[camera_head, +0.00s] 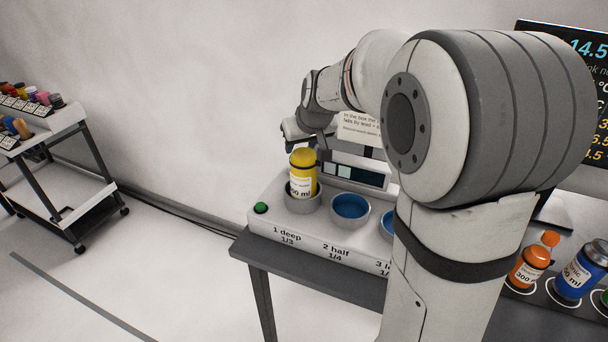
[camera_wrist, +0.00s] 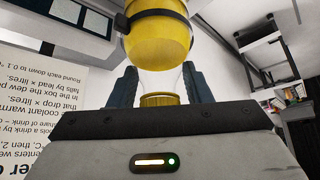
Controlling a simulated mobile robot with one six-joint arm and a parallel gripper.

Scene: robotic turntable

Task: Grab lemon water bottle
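The yellow bottle (camera_head: 301,170) with a white label ending in "ml" stands upright in the grey cup holder of the "1 deep" place. Its full name is not readable. In the wrist view, which is upside down, its rounded yellow body (camera_wrist: 158,40) is at the top and a yellow cap-like part (camera_wrist: 160,100) is below. My gripper (camera_wrist: 160,72) has one dark finger on each side of the bottle's narrow upper part. The fingers look spread, with gaps to the bottle. In the head view my gripper (camera_head: 299,136) is at the bottle's top, and its fingertips are unclear.
The white station (camera_head: 322,232) has a blue-lined cup (camera_head: 349,207) beside the bottle and a green button (camera_head: 261,208). An orange bottle (camera_head: 530,266) and a blue bottle (camera_head: 577,276) stand at the right. A sign stands behind the station. A cart (camera_head: 66,136) is at the far left.

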